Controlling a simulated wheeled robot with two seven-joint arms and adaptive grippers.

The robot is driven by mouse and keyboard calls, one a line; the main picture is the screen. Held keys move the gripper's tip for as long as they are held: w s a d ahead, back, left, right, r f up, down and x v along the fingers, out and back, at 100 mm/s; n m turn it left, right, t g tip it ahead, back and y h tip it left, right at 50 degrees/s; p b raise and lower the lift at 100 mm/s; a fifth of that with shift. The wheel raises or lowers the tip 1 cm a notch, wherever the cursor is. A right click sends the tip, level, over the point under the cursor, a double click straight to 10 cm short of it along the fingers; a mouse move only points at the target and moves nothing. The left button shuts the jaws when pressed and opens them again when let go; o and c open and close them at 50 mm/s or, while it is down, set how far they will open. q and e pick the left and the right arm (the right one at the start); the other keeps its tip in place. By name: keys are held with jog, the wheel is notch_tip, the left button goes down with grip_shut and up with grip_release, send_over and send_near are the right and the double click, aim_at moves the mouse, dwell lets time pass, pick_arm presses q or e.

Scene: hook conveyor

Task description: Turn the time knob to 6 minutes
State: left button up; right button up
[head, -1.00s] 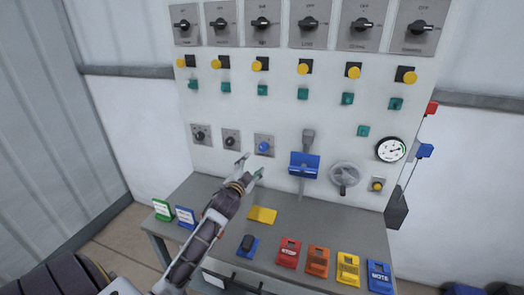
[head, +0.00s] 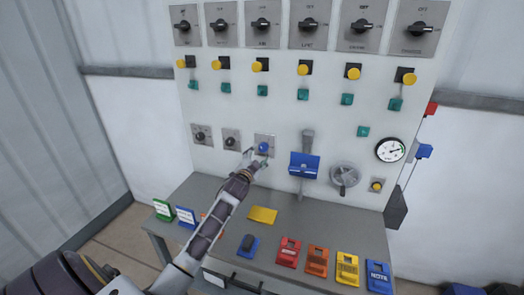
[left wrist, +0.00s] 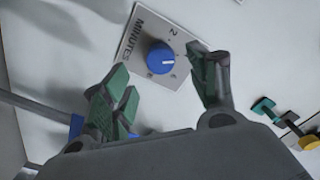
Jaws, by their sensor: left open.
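The time knob (head: 264,147) is a round blue dial on a square grey plate, low on the white panel. In the left wrist view the knob (left wrist: 161,58) shows a white pointer line, and its plate (left wrist: 138,50) reads "MINUTES" with small numbers around the dial. The line lies toward the right side of the picture; I cannot tell the exact number. My left gripper (head: 255,158) is open just in front of and slightly below the knob. In the left wrist view its green-padded fingers (left wrist: 160,72) lie on either side of the knob, apparently apart from it. My right gripper is out of view.
Two dark knobs (head: 231,140) sit left of the blue one. A blue-handled lever (head: 304,164) and a grey handwheel (head: 344,178) are to the right. Below is a grey table (head: 215,265) with coloured blocks and a yellow plate (head: 262,215).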

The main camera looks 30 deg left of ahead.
aim_at(262, 149)
pick_arm(q)
jog(key=shift+x, duration=2.85)
jog(key=c, duration=1)
